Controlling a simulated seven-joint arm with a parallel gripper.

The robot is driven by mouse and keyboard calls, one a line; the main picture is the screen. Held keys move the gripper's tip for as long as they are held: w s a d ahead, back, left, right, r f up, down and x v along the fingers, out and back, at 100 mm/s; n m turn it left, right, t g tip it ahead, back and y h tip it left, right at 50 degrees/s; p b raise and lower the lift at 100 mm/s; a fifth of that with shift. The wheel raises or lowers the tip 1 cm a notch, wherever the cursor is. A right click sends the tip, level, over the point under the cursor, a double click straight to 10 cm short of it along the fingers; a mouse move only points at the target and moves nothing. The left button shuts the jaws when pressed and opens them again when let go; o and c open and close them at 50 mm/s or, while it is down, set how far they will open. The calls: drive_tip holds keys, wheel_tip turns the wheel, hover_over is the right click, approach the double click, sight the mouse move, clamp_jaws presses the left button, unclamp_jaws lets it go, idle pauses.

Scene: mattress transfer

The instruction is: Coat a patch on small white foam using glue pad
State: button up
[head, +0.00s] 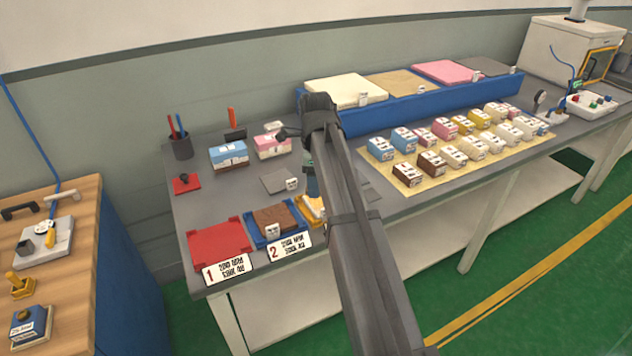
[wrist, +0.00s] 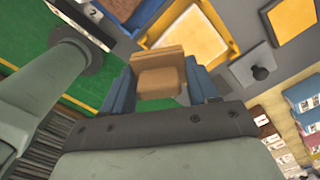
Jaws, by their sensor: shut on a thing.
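My gripper (wrist: 162,88) shows in the wrist view with blue fingers on both sides of a tan-brown block (wrist: 160,76). It is shut on this block, which may be the glue pad. In the head view my arm hides most of the gripper, near the yellow tray (head: 310,207). Several small cream-white foam blocks (head: 494,143) stand on the tan mat at the right; I cannot tell which is the task's foam.
A red tray (head: 218,243) and a blue tray (head: 262,240) with a brown block (head: 275,219) stand at the table's front left. A grey pad (head: 276,181) lies behind. A long blue rack (head: 420,102) holds large foam slabs along the back.

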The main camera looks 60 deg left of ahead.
drive_tip(key=m, duration=0.5)
drive_tip(key=shift+d+m, duration=0.1)
drive_tip(key=shift+m, duration=0.3)
drive_tip(key=m, duration=0.5)
drive_tip(key=shift+f, duration=0.1)
